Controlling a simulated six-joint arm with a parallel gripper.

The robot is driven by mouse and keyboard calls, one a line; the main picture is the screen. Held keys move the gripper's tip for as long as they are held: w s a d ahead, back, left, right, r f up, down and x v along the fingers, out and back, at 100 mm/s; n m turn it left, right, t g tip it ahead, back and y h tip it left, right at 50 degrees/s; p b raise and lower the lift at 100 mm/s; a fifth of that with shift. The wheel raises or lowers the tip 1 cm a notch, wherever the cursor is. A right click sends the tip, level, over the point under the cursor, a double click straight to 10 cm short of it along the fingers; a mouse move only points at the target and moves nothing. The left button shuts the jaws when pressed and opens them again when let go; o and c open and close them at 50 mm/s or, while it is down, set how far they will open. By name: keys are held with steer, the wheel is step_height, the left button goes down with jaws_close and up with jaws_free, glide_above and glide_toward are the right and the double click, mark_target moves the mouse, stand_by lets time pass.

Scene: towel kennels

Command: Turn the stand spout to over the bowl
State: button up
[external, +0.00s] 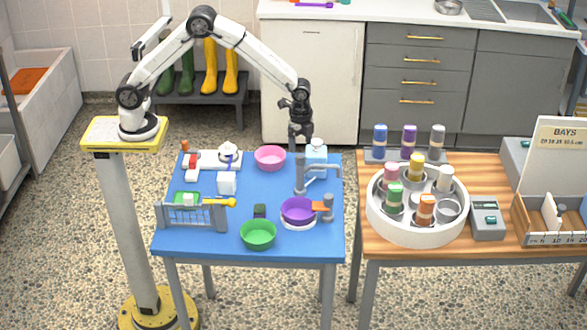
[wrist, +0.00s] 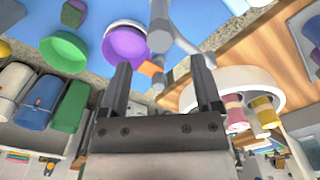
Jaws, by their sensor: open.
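The grey stand (external: 299,178) stands upright on the blue table's right side. Its spout (external: 325,167) points right, toward the table edge and away from the bowls. The purple bowl (external: 298,209) sits in front of the stand on a white round base; an orange and grey piece (external: 324,207) is beside it. My gripper (external: 300,146) is above the stand, pointing down, open and empty. In the wrist view the stand (wrist: 160,22) and its spout (wrist: 187,42) show beyond and between my open fingers (wrist: 160,70); contact cannot be told. The purple bowl (wrist: 125,45) shows left of the stand.
A pink bowl (external: 270,157) and a pale blue bottle (external: 316,153) are close to the stand. A green bowl (external: 258,234) is at the front. A grey rack (external: 190,216) with a yellow-handled tool is at left. A wooden table (external: 376,250) with a round white carousel (external: 417,232) stands right.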

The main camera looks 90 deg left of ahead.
mark_target(300, 156)
steer(key=shift+f, duration=2.9)
jaws_close()
